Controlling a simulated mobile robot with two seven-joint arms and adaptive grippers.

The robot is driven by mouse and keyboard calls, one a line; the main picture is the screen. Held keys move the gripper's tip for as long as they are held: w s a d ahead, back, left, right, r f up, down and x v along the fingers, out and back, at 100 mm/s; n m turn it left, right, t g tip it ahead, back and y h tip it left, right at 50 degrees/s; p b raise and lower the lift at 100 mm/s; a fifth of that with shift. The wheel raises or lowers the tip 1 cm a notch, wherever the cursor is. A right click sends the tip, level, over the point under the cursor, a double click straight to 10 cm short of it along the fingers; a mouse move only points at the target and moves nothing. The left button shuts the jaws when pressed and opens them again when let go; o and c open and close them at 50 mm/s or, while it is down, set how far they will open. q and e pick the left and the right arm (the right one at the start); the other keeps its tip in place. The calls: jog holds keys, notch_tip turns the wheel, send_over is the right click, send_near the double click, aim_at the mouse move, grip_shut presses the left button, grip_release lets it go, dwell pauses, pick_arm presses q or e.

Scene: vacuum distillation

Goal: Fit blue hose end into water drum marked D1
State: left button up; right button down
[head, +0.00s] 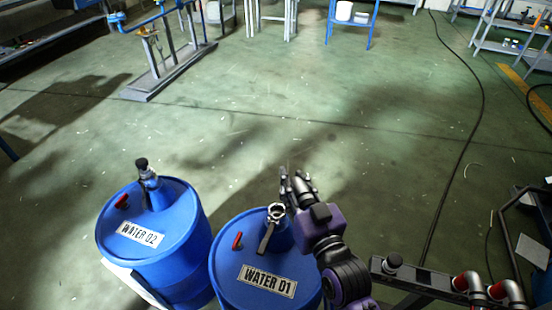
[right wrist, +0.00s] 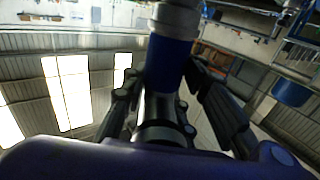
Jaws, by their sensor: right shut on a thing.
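The drum D1 (head: 226,272) is blue, labelled "WATER 01", and stands upright at the bottom centre of the head view. Its top carries a metal fitting with an open round mouth (head: 277,211) and a lever. My right gripper (head: 293,184) is just beyond and right of this mouth, apart from it as far as I can tell. In the right wrist view its fingers close around the blue hose end (right wrist: 170,62), which has a silver metal collar. The hose end is mostly hidden by the gripper in the head view. My left gripper is not in view.
A second blue drum, "WATER 02" (head: 185,250), stands to the left with a black-capped fitting (head: 147,174). Red pieces lie on both drum tops. A black cable (head: 468,140) crosses the floor at right. The green floor beyond the drums is largely clear.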

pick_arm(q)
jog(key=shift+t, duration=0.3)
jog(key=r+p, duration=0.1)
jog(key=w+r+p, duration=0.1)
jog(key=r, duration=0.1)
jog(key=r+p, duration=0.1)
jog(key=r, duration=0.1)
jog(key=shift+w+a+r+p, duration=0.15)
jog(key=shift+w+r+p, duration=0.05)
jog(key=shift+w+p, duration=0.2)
pick_arm(e)
jog(key=w+a+n+g+y, duration=0.1)
jog(key=w+a+y, duration=0.1)
jog(key=w+a, duration=0.2)
jog(key=shift+w+f+n+y, duration=0.15)
jog(key=shift+f+n+y, duration=0.15)
jog(key=shift+n, duration=0.1)
jog(key=shift+a+r, duration=0.1)
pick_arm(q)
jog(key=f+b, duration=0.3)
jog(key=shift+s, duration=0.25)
pick_arm(e)
notch_tip(320, 180, down, 6)
jog(key=shift+r, duration=0.1)
